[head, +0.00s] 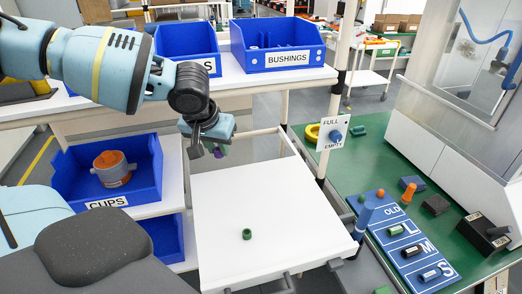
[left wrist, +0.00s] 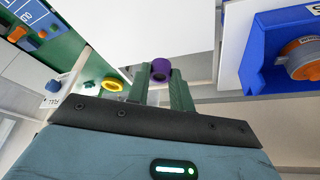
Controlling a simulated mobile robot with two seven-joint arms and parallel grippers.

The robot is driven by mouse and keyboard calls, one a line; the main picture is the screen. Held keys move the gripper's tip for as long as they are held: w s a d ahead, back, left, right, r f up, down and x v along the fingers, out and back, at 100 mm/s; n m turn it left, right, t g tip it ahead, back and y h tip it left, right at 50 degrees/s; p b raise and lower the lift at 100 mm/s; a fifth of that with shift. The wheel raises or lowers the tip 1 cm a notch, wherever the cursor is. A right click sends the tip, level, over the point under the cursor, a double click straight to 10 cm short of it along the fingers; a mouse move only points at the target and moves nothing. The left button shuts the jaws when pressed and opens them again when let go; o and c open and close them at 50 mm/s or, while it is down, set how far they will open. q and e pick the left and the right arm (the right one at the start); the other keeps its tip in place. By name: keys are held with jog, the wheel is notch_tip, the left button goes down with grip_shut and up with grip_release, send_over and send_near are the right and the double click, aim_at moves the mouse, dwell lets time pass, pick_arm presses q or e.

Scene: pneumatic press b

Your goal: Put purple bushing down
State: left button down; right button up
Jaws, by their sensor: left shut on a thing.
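My left gripper (head: 209,152) is shut on the purple bushing (left wrist: 160,70), which sits between the fingertips in the left wrist view. In the head view only a bit of the purple bushing (head: 219,153) shows beneath the gripper. The gripper is above the far left edge of a white tray-like surface (head: 290,195), apart from it. A small dark green bushing (head: 247,234) stands on that surface. My right gripper is not in view.
A blue bin labelled BUSHINGS (head: 284,60) stands on the shelf behind. A blue CUPS bin (head: 75,180) with an orange and grey cup is at left. A blue OLD board (head: 405,245) holding several bushings lies on the green table (head: 375,155) at right. Most of the white surface is bare.

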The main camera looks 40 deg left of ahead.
pick_arm(q)
jog(key=s+a+f+n, duration=0.15)
jog(key=s+a, duration=0.25)
jog(key=a, duration=0.4)
notch_tip(320, 180, down, 6)
jog(key=s+d, duration=0.1)
jog(key=s, duration=0.1)
jog(key=w+d+m, duration=0.2)
jog(key=d, duration=1.1)
jog(key=w+d+r+m+h, duration=0.1)
jog(key=w+d+m, duration=0.2)
jog(key=d, duration=1)
jog(key=shift+w+d+h, duration=0.15)
jog(key=shift+d+h, duration=0.05)
jog(key=shift+h, duration=0.1)
jog(key=shift+r+m, duration=0.1)
jog(key=shift+m, duration=0.15)
